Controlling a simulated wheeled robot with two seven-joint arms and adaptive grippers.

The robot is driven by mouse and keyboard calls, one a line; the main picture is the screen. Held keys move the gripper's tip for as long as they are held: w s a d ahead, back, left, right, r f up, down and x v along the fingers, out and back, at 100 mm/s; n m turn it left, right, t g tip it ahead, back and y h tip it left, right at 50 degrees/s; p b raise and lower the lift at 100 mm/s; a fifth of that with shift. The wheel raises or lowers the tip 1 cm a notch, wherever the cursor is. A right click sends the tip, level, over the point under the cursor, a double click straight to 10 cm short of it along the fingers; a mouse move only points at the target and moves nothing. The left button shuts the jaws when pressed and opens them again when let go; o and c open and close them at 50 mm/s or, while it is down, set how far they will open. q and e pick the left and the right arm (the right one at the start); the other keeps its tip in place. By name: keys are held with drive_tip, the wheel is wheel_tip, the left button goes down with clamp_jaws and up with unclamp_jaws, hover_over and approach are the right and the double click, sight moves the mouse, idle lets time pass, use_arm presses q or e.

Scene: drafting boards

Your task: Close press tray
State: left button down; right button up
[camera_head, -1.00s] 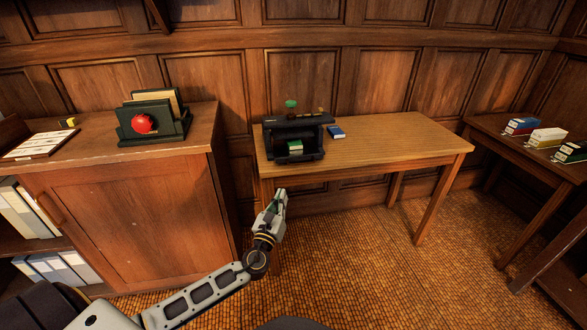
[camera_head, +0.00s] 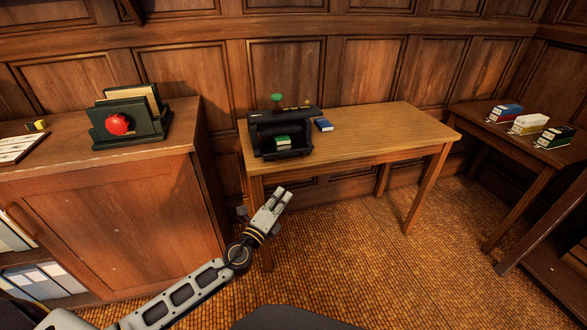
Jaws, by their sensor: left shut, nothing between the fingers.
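The press (camera_head: 268,132) is a dark box-like machine with a green knob on top, standing at the left end of the wooden table (camera_head: 375,135). Its front is open, and a green block (camera_head: 283,141) shows inside, low in the opening. I cannot tell clearly how far the tray (camera_head: 286,153) at its front edge sticks out. My left gripper (camera_head: 279,195) is shut and empty, in front of and below the table's front edge, apart from the press. My right gripper is not in view.
A small blue book (camera_head: 324,125) lies right of the press. A cabinet (camera_head: 115,215) at left bears a dark green holder with a red round thing (camera_head: 118,124). The table's right half is clear.

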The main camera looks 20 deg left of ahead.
use_arm(q)
drive_tip(key=shift+d+n, duration=0.2)
drive_tip(key=shift+n, duration=1)
drive_tip(key=shift+w, duration=0.15)
drive_tip(key=a+x, duration=0.1)
drive_tip(key=x, duration=0.3)
drive_tip(key=p+x, duration=0.1)
drive_tip(key=x, duration=0.3)
drive_tip(key=a+x, duration=0.1)
drive_tip(key=x, duration=0.3)
drive_tip(key=shift+w+a, duration=0.25)
drive_tip(key=shift+w, duration=0.25)
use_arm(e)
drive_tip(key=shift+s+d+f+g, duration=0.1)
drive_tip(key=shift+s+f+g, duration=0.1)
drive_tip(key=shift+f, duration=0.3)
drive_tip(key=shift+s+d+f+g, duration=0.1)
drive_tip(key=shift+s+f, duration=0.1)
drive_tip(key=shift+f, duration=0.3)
use_arm(q)
drive_tip(key=shift+w, duration=0.1)
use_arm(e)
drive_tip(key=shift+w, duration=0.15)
